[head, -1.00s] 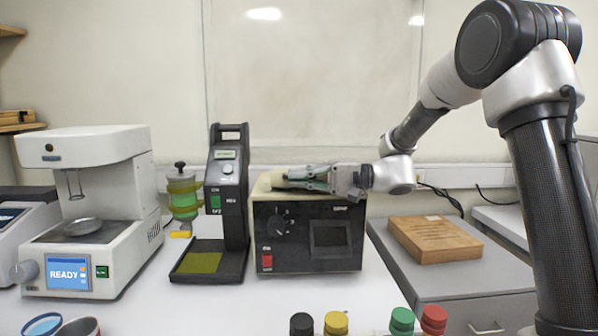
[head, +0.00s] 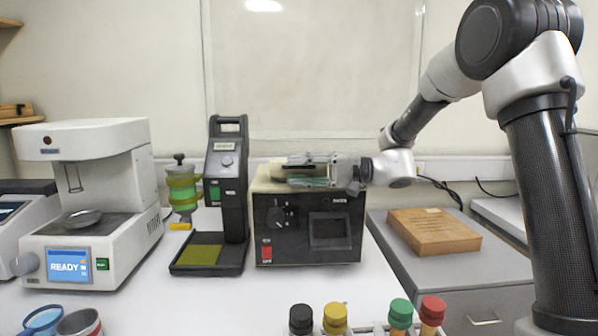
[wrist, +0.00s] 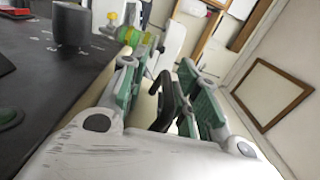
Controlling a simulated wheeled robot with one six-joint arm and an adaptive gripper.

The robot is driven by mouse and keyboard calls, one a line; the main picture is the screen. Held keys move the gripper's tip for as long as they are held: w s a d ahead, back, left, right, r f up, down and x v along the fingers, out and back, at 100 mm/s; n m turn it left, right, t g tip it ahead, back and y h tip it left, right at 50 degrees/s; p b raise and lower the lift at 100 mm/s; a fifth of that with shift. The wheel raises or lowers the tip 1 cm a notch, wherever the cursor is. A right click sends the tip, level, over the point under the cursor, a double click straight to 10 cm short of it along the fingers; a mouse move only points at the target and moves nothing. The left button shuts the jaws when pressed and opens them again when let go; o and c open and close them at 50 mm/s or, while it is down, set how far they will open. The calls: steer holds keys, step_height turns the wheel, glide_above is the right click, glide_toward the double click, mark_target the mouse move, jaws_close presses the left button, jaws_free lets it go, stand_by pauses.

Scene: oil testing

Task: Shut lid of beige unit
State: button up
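The beige unit (head: 310,237) stands mid-table, with a black front, a dark knob, a screen and a red switch. Its beige top (head: 262,181) shows in the head view around my gripper. My gripper (head: 292,172) lies level just above that top, pointing left. I cannot tell whether it touches. In the wrist view my gripper (wrist: 165,85) has its green-padded fingers apart, with a black handle seen in the gap beyond them. The unit's dark front with its knob (wrist: 72,30) fills the left of that view. The lid is not clearly made out behind my gripper.
A black tester (head: 226,190) with a top handle stands close at the unit's left. A green-banded glass part (head: 182,190) and a white machine (head: 90,200) are further left. Coloured caps (head: 335,317) stand in front. A wooden box (head: 433,235) sits on the right-hand cabinet.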

steer(key=d, duration=1.2)
